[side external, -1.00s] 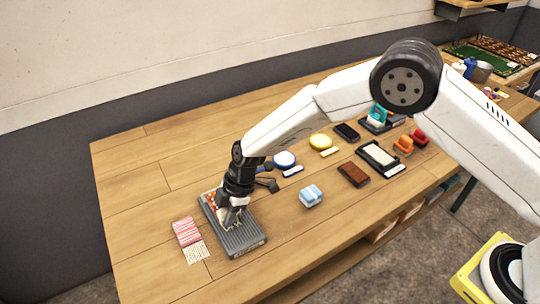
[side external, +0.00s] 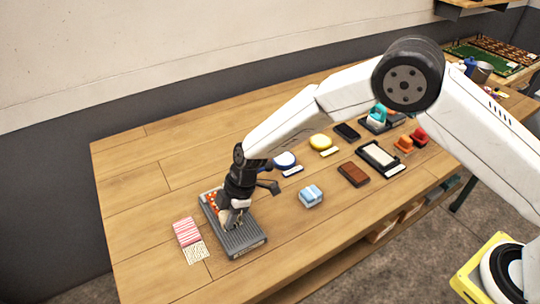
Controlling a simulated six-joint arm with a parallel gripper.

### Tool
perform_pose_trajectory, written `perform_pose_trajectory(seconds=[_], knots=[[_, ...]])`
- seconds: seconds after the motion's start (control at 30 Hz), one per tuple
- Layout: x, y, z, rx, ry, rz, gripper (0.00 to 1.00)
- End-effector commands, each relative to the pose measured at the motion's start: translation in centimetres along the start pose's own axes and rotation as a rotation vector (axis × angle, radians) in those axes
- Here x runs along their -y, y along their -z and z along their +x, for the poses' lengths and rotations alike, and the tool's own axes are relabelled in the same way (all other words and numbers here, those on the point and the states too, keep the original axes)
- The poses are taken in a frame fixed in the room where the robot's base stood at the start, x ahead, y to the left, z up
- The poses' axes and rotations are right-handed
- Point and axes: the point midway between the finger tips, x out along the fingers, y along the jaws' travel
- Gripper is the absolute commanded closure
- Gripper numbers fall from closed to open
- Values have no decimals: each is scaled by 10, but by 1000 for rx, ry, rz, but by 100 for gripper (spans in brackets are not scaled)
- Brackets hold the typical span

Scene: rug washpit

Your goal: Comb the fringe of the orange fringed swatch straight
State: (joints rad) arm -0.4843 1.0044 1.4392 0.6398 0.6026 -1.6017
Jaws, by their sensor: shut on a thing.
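The orange fringed swatch (side external: 211,200) lies on a grey ribbed board (side external: 246,241) at the front left of the table. Only part of its orange patterned body shows to the left of my gripper. Its fringe is mostly hidden behind the gripper, so I cannot tell how straight it lies. My gripper (side external: 235,217) points down over the board at the fringe end of the swatch. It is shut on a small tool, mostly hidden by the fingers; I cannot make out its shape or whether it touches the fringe.
A pink striped swatch with a pale fringe (side external: 187,232) lies left of the board. A blue block (side external: 311,196), a brown block (side external: 353,174), a blue-and-white round item (side external: 284,160) and a yellow round item (side external: 321,142) stand to the right. The front middle is clear.

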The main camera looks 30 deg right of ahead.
Motion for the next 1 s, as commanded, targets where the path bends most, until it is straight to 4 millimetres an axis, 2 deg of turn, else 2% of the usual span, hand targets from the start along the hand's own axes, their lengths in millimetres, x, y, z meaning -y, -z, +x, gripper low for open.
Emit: perform_pose_trajectory(seconds=[1.0], knots=[[17, -3, 3, 5, 12, 3, 100]])
